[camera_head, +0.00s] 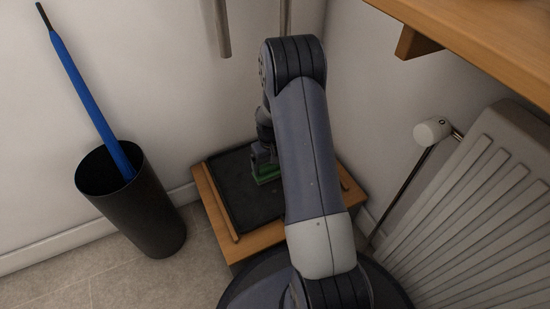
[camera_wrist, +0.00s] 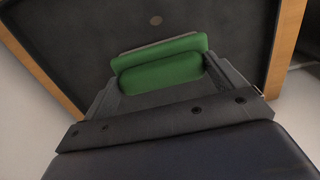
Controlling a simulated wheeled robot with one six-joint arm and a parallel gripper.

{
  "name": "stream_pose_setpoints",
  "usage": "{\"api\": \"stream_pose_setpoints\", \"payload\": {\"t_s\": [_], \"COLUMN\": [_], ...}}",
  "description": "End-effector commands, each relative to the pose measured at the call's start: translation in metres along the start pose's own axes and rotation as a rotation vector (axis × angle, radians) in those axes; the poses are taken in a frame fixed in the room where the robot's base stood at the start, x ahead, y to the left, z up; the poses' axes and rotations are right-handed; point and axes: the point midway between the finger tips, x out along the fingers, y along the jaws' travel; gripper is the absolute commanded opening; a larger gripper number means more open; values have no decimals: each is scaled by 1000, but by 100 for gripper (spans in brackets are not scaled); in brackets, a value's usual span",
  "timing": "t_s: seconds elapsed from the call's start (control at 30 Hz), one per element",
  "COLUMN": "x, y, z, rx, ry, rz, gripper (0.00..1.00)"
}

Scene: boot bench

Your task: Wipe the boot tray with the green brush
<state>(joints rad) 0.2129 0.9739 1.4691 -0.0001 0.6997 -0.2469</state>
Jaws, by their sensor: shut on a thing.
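The boot tray (camera_head: 240,199) is dark and lies on a low wooden bench; my arm hides its right part. In the wrist view the tray (camera_wrist: 95,28) fills the top, with a small brownish spot (camera_wrist: 156,20) on it. The green brush (camera_head: 267,173) is over the tray in the head view. In the wrist view the brush (camera_wrist: 160,72) sits between the two fingers of my gripper (camera_wrist: 168,84), which is shut on it. In the head view my gripper (camera_head: 264,158) is partly hidden by my arm. I cannot tell whether the brush touches the tray.
The wooden bench (camera_head: 217,205) has raised strips beside the tray. A black bin (camera_head: 140,205) with a blue umbrella (camera_head: 88,96) stands to the left. A white radiator (camera_head: 480,200) is at the right, and a wooden shelf (camera_head: 480,45) hangs at the upper right. Walls close the back.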

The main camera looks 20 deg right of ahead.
Motion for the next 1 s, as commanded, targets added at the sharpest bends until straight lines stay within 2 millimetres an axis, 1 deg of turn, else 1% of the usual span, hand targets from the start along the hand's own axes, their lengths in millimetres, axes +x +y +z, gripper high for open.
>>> {"api": "stream_pose_setpoints", "payload": {"t_s": [0.03,0.3,0.4,1.0], "x": [-9,-33,-39,-40], "y": [-1,-5,-6,-6], "z": [0,0,1,1], "rx": [-1,-1,-1,-1], "ry": [1,2,2,1], "rz": [0,1,0,0], "gripper": [69,69,69,69]}}
